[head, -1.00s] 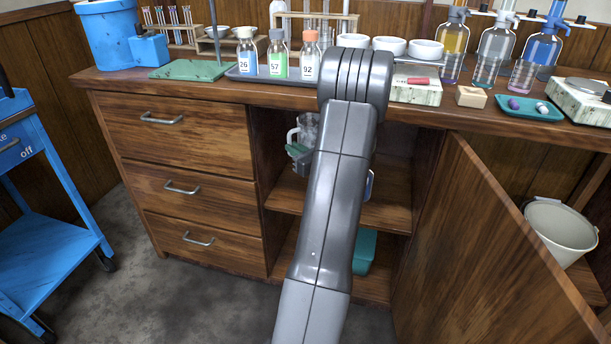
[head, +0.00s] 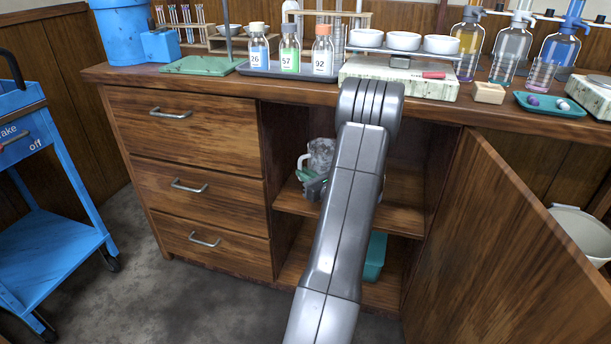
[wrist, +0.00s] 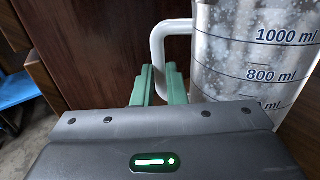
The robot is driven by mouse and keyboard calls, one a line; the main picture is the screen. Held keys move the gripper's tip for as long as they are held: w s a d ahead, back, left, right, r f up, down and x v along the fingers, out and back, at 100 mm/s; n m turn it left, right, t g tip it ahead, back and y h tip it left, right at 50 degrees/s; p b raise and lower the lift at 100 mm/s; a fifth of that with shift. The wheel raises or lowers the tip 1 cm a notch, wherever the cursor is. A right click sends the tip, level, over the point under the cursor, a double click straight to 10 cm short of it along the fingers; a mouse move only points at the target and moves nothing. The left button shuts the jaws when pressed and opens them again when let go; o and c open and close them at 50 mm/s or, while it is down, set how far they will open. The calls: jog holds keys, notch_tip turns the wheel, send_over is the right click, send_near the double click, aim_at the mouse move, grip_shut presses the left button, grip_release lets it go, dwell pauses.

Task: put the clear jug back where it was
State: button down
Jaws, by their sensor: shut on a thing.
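The clear jug (head: 321,154) is inside the open cupboard, just above or on the upper shelf (head: 402,217); I cannot tell whether its base touches. In the wrist view the jug (wrist: 250,60) fills the right side, with dark volume marks and a pale handle on its left. My gripper (wrist: 160,84) has green fingers closed at the lower part of that handle. In the head view my gripper (head: 308,181) is left of the jug, and my arm hides part of the jug and shelf.
The cupboard door (head: 505,240) stands open on the right. Drawers (head: 185,125) are on the left. A teal box (head: 375,257) sits on the lower shelf. The countertop above holds bottles, a scale (head: 400,78) with white bowls, and a teal tray (head: 548,104).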

jog(key=c, duration=1.5)
grip_release()
jog(key=shift+r, duration=0.1)
jog(key=p+v, duration=0.3)
jog(key=v, duration=0.9)
